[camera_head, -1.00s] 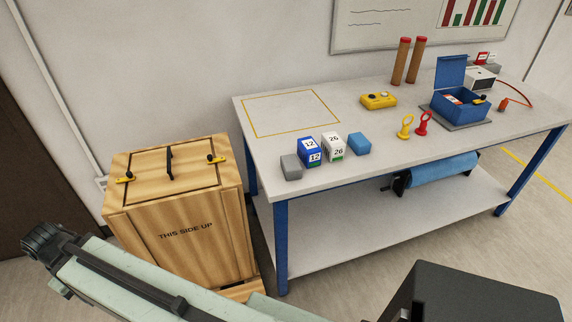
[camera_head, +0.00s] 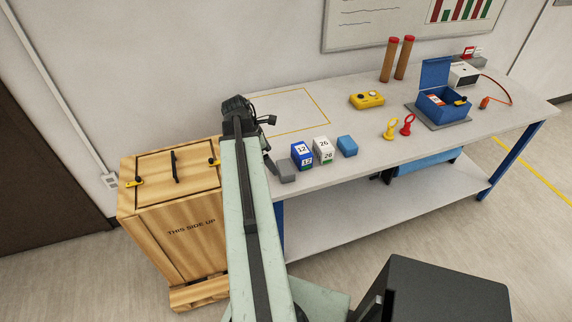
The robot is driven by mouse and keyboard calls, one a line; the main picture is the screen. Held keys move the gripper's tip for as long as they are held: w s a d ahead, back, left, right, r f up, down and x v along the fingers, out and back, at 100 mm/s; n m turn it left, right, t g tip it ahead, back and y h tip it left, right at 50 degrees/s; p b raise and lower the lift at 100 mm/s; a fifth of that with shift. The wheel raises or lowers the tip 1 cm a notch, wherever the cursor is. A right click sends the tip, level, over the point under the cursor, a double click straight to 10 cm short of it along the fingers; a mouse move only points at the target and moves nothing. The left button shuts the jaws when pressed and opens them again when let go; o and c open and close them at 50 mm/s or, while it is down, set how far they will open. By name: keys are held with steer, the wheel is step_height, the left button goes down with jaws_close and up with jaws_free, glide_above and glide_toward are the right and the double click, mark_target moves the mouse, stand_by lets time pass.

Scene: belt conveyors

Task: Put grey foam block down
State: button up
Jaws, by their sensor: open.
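The grey foam block (camera_head: 287,172) rests on the table near its front left corner, left of the blue block marked 12. My gripper (camera_head: 269,162) is mostly hidden behind my own arm. A dark part of it shows at the left side of the grey block, and it is open. I cannot tell whether it touches the block.
A white block marked 26 (camera_head: 323,150) and a plain blue block (camera_head: 347,146) stand right of the blue 12 block (camera_head: 302,155). A yellow-outlined area (camera_head: 318,101) on the table (camera_head: 350,180) is empty. A wooden crate (camera_head: 170,220) stands left.

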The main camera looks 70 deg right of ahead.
mark_target(279, 168)
steer(key=b+x, duration=0.2)
steer(key=shift+f+b, duration=0.35)
steer(key=shift+f, duration=0.1)
steer(key=b+x, duration=0.4)
steer(key=x, duration=0.1)
steer(key=shift+s+f+b, duration=0.1)
steer(key=shift+s+b, duration=0.2)
steer(key=shift+b, duration=0.1)
steer(key=shift+r, duration=0.2)
steer(key=shift+c, duration=0.7)
steer(key=c, duration=1.4)
steer(key=shift+o, duration=0.2)
step_height(279, 168, up, 10)
steer(key=p, duration=1)
steer(key=shift+r+p, duration=0.2)
steer(key=shift+p, duration=0.2)
